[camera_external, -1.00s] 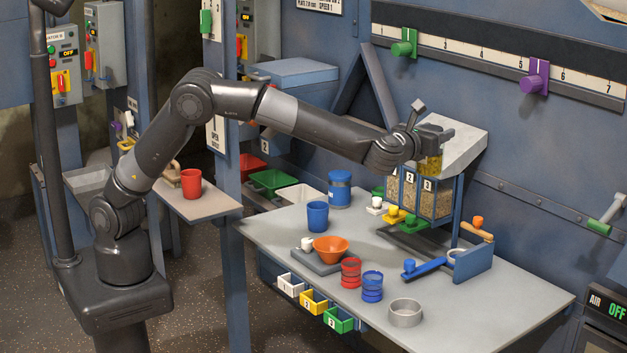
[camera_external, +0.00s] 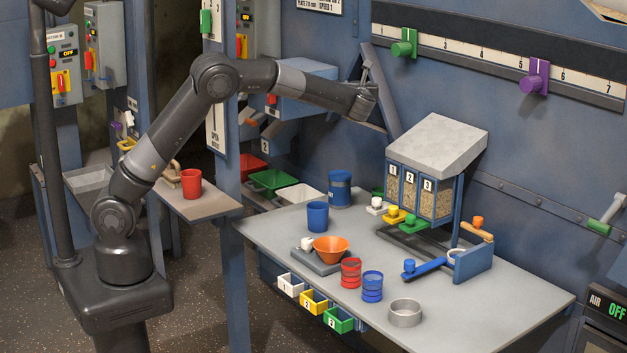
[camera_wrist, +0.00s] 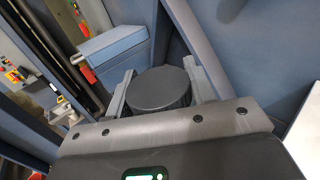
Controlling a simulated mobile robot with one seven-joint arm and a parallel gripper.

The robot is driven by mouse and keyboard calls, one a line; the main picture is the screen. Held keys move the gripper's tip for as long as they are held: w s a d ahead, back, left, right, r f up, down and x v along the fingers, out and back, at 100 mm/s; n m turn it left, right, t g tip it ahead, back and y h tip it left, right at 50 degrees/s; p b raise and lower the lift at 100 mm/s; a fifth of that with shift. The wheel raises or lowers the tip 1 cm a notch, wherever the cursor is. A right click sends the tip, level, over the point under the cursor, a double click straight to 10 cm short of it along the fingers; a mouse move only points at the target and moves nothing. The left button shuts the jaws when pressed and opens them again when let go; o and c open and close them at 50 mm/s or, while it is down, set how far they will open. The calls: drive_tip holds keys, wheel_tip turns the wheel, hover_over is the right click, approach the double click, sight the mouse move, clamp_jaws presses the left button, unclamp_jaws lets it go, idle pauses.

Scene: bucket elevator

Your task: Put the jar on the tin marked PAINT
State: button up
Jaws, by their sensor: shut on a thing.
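The jar shows in the wrist view as a round dark grey lid (camera_wrist: 160,88) between the two fingers of my gripper (camera_wrist: 158,92). My gripper is shut on it. In the external view my gripper (camera_external: 366,108) is high near the wall, well above the table, and the jar is hidden there by the hand and arm. A blue tin (camera_external: 339,190) with white lettering, only partly readable, stands upright at the back of the table. My gripper appears above and slightly right of it in the picture. The tin cannot be made out in the wrist view.
A blue cup (camera_external: 317,217) stands just in front of the tin. The hopper (camera_external: 436,145) with numbered bins is to the right. A slanted blue brace (camera_external: 382,88) and a blue box (camera_external: 292,76) on the wall are close to my arm.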

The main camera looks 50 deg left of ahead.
drive_tip(key=shift+n+g+y, duration=0.3)
drive_tip(key=shift+g, duration=0.1)
drive_tip(key=shift+w+a+f, duration=0.75)
drive_tip(key=shift+a+f, duration=1.55)
drive_tip(key=shift+f, duration=1.35)
drive_tip(key=shift+w+a+f, duration=0.8)
drive_tip(key=shift+a+f, duration=1.45)
drive_tip(key=shift+f, duration=1.4)
drive_tip(key=shift+w+a+f, duration=0.75)
drive_tip(key=shift+a+f, duration=1.55)
drive_tip(key=shift+f, duration=1.35)
drive_tip(key=shift+f, duration=0.1)
drive_tip(key=o, duration=1.2)
drive_tip(key=shift+f, duration=0.1)
